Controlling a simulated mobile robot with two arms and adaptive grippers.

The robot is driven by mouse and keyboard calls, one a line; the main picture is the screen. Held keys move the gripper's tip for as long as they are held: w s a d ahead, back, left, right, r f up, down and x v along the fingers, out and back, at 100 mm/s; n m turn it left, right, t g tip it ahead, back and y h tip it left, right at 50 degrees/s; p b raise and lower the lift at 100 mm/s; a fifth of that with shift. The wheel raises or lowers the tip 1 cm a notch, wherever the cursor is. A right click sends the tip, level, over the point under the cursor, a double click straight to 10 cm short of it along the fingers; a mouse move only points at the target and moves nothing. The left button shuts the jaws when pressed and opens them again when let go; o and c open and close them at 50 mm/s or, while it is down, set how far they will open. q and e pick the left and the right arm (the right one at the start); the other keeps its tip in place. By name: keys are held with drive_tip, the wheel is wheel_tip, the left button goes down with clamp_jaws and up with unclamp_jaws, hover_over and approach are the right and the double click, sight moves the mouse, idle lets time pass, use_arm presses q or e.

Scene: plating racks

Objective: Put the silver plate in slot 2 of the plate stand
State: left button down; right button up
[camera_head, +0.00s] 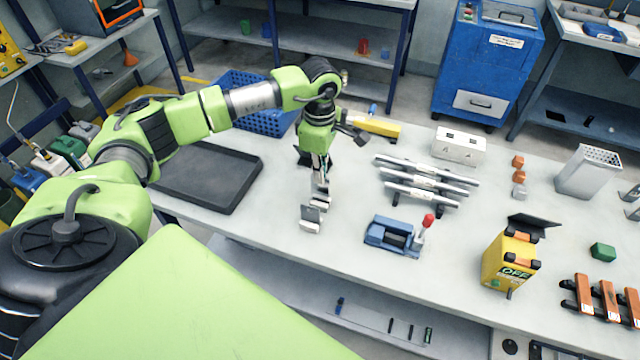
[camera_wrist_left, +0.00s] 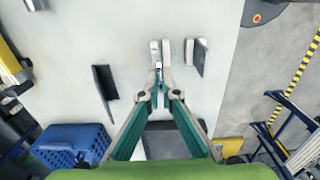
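My left gripper (camera_head: 320,190) points down over the bench, to the right of the black tray. In the left wrist view its two fingertips (camera_wrist_left: 161,52) are close together with a narrow gap and no object clearly between them. A small grey plate-like piece (camera_wrist_left: 197,58) is just beside the fingertips and apart from them; it also shows below the gripper in the head view (camera_head: 312,214). It may be the silver plate. A dark plate-like piece (camera_wrist_left: 106,82) is on the gripper's other side. I cannot tell which thing is the plate stand. My right gripper is not seen.
The black tray (camera_head: 254,166) lies at left, with a blue crate (camera_head: 262,122) behind it. Silver bars (camera_head: 425,182), a blue clamp with a red knob (camera_head: 392,236) and a yellow OFF box (camera_head: 510,262) stand to the right. Bare bench lies between gripper and clamp.

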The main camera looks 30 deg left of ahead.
sight(320, 188)
use_arm(q)
wheel_tip(320, 188, down, 3)
drive_tip(key=shift+b, duration=0.4)
drive_tip(key=shift+f, duration=0.1)
drive_tip(key=c, duration=2.3)
unclamp_jaws()
